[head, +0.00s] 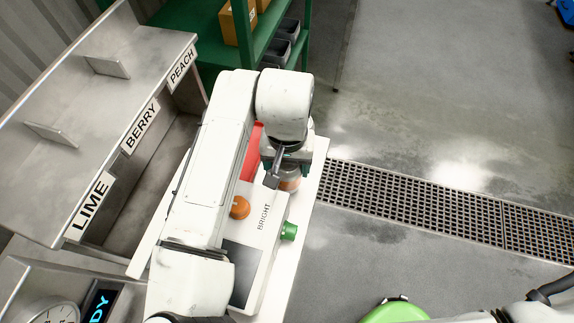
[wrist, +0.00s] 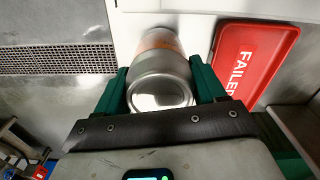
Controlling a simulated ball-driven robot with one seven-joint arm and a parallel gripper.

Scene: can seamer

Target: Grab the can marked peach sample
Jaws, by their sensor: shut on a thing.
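A silver can with an orange band (wrist: 160,68) is between the two green fingers of my gripper (wrist: 160,84) in the wrist view. The fingers are shut on its sides, and its bare metal end faces the camera. In the head view the can (head: 289,184) shows only partly below my gripper (head: 287,158), at the white table's far right. No lettering on the can is readable, so I cannot tell whether it is marked peach sample.
A red tray marked FAILED (wrist: 255,60) lies beside the can. A white box marked BRIGHT (head: 264,216) with an orange knob and green knob stands nearer on the table (head: 306,196). A metal shelf labelled LIME, BERRY and PEACH (head: 95,95) is left. A floor grate (head: 420,206) lies right.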

